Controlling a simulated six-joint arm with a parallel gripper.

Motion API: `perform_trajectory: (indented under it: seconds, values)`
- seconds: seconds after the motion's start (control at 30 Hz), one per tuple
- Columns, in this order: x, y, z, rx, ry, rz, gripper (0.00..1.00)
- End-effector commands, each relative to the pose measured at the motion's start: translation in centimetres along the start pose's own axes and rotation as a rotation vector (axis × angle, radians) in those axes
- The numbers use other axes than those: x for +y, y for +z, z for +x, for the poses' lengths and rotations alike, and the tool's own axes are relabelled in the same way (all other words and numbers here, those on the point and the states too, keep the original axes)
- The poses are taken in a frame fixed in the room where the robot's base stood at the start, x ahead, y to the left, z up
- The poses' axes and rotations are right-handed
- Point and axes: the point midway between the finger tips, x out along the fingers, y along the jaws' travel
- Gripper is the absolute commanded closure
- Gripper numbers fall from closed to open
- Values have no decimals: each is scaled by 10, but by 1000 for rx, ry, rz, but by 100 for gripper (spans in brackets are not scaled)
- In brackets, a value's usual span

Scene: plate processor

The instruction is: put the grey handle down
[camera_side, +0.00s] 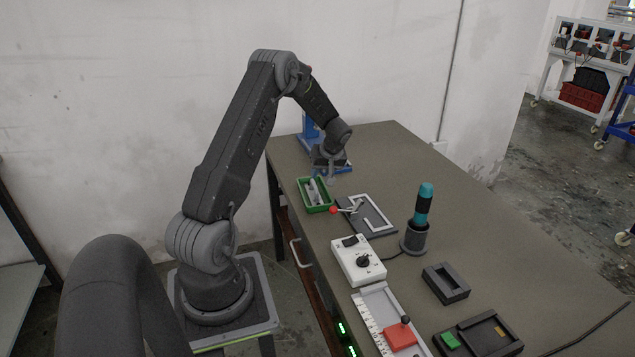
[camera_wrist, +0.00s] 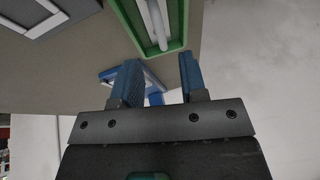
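A pale grey, long piece (camera_side: 313,188) lies in the green tray (camera_side: 327,208) near the table's left edge; I take it to be the grey handle. In the wrist view, long pale grey bars (camera_wrist: 158,20) lie lengthwise in the tray, partly cut off by the top edge. The green tray wall (camera_wrist: 128,27) shows there too. My gripper (camera_side: 331,176) is above the table just beyond the tray, pointing down. In the wrist view its blue fingers (camera_wrist: 160,66) stand apart with nothing between them, so it is open and empty.
A blue stand (camera_side: 309,128) is behind my gripper. A white control box (camera_side: 345,262) and a teal-handled tool (camera_side: 424,200) stand nearer. The table's far right is clear.

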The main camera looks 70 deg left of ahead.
Motion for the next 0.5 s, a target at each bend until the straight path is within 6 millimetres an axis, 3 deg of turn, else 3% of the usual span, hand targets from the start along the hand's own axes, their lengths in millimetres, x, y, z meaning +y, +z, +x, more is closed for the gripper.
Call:
perform_trajectory:
  seconds: [0.1, 0.37, 0.47, 0.5]
  values:
    - [0, 0, -20, 2, 1, 1, 61]
    - [3, 5, -52, 4, 15, 25, 61]
    - [11, 19, -90, 14, 58, 96, 61]
    - [13, 28, -112, 19, 83, 138, 61]
